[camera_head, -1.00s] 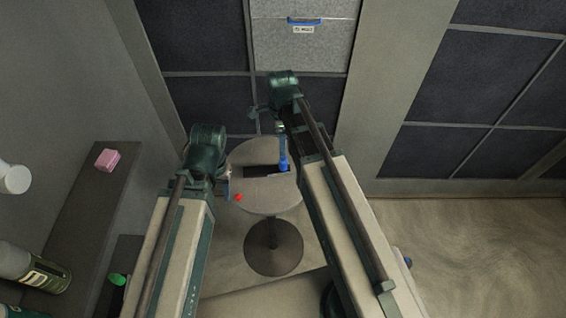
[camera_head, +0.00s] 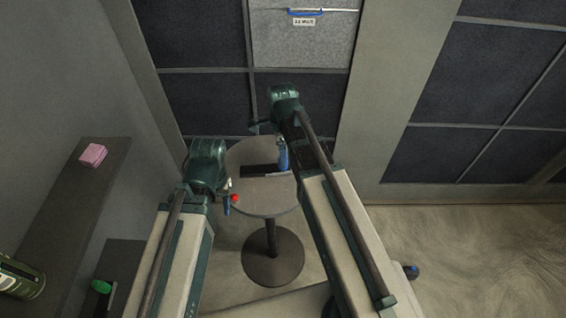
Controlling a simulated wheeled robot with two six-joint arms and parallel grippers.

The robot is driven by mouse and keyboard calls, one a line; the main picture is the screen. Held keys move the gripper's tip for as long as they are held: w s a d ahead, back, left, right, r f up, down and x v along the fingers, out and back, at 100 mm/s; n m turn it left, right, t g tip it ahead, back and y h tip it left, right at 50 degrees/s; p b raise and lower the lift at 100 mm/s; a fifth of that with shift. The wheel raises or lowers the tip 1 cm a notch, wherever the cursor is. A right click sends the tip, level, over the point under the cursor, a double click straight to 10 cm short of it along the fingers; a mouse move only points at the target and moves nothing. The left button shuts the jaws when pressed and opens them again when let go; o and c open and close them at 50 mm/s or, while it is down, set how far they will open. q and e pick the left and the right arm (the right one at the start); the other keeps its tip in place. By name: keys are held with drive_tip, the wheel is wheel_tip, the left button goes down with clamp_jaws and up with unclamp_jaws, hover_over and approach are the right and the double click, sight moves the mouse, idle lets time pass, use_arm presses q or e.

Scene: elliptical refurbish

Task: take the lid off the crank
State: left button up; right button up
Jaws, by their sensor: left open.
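A small round grey table (camera_head: 262,200) on a pedestal stands in front of me. A red round piece (camera_head: 235,198) is at its left edge. A blue upright piece (camera_head: 283,157) is at its right side, beside my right arm. I cannot tell which of these is the crank or its lid. My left gripper (camera_head: 229,205) is open, close beside the red piece; I cannot tell whether they touch. My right gripper (camera_head: 262,127) is above the table's far side, partly hidden by its own wrist, and I cannot tell whether it holds anything.
A dark flat slot or tray (camera_head: 262,170) is on the tabletop. A dark shelf (camera_head: 75,190) at the left bears a pink block (camera_head: 94,154). A green item (camera_head: 102,286) and a dark green bottle (camera_head: 20,279) are lower left.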

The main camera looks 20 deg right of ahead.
drive_tip(key=f+b, duration=0.1)
drive_tip(key=f, duration=0.1)
drive_tip(key=f+b, duration=0.2)
drive_tip(key=shift+w+d+f, duration=0.15)
drive_tip(key=shift+d+f, duration=0.05)
drive_tip(key=shift+r, duration=0.1)
clamp_jaws()
